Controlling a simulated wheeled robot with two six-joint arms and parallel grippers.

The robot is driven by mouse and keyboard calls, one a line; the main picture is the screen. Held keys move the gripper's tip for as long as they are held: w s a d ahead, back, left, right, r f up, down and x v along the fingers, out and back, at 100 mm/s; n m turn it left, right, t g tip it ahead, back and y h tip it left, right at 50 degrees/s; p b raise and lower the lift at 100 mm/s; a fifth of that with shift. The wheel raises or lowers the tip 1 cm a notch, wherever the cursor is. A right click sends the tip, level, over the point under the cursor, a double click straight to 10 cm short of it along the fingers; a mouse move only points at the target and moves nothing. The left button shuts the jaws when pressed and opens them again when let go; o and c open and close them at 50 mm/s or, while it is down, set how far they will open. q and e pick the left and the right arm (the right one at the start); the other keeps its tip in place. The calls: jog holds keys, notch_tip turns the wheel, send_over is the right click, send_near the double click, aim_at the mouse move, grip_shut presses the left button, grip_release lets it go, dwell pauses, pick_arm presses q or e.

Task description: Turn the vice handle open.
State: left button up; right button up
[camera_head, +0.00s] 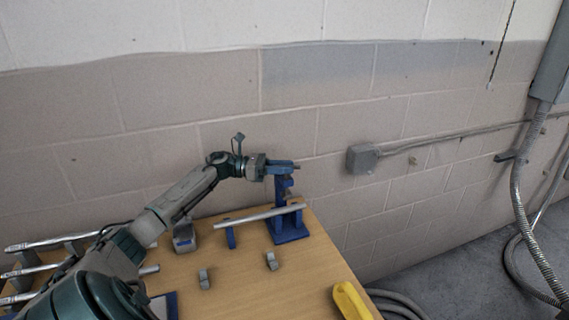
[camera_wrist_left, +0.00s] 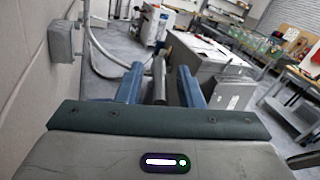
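A blue vice (camera_head: 289,232) stands on the wooden table near its back right edge, with a grey rod (camera_head: 255,217) lying level at its jaw. My left gripper (camera_head: 285,166) is at the top of the vice's upright. In the left wrist view my left gripper's blue fingers (camera_wrist_left: 161,88) are apart, with a dark grey bar (camera_wrist_left: 159,78) between them. This bar may be the vice handle, and a gap shows on both sides of it. In the head view the gripper hides most of the handle area. My right gripper is in neither view.
The table (camera_head: 240,275) holds small grey blocks (camera_head: 271,261), a yellow object (camera_head: 350,301) at the front right, and several grey rods on a rack (camera_head: 22,270) at left. A block wall is close behind. A grey wall box (camera_head: 362,158) is to the right.

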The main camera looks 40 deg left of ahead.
pick_arm(q)
jog(key=shift+w+d, duration=0.1)
jog(key=shift+d, duration=0.05)
jog(key=shift+w+f, duration=0.1)
grip_shut()
jog(key=shift+f, duration=0.1)
jog(key=shift+n+t+y, duration=0.7)
jog(key=shift+t+y, duration=0.1)
jog(key=shift+c, duration=0.2)
grip_release()
jog(key=shift+o, duration=0.2)
jog(key=shift+s+d, duration=0.1)
jog(key=shift+s, duration=0.15)
